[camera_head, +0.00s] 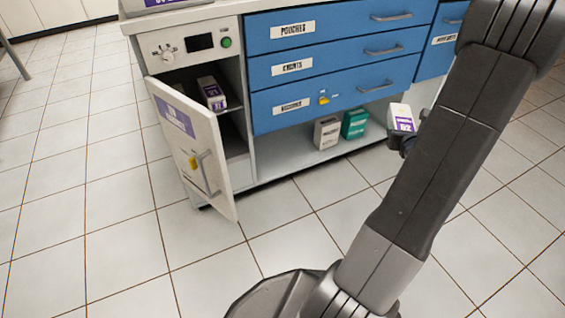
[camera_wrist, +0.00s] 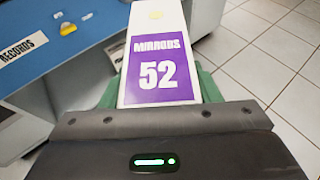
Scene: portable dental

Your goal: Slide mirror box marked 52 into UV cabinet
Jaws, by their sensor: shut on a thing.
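The mirror box (camera_wrist: 160,75) is white with a purple label reading "Mirrors 52" in the wrist view. My gripper (camera_wrist: 158,92) is shut on it, with a green finger on each side. In the head view the box (camera_head: 401,115) shows at the right, in front of the blue drawers and partly hidden by my arm. The UV cabinet (camera_head: 190,45) stands at the left with its white door (camera_head: 190,135) swung open. Inside it, another white and purple box (camera_head: 211,92) sits on a shelf. The gripper's fingers are mostly hidden in the head view.
Blue drawers (camera_head: 330,65) with labels fill the middle. A grey box (camera_head: 327,132) and a green box (camera_head: 355,123) stand on the low shelf below. The open door juts out over clear tiled floor.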

